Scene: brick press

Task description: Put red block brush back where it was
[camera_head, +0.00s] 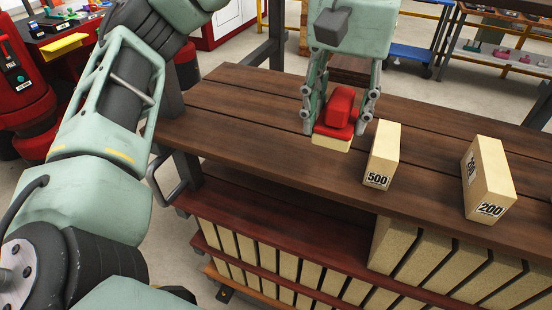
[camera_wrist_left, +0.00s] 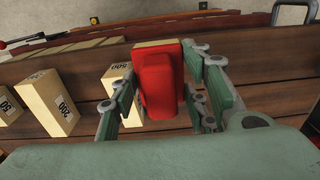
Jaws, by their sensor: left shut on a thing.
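The red block brush (camera_head: 338,110) has a red body with pale bristles on its underside. My left gripper (camera_head: 340,112) is shut on it and holds it over the wooden table (camera_head: 255,105), bristles down. I cannot tell whether the bristles touch the tabletop. The left wrist view also shows the brush (camera_wrist_left: 158,85) between the two fingers of the left gripper (camera_wrist_left: 160,108). My right gripper is not in view.
A block marked 500 (camera_head: 383,158) stands just right of the brush, and a block marked 200 (camera_head: 487,182) farther right. Several pale bricks (camera_head: 330,282) fill the shelves below. The tabletop left of the brush is clear.

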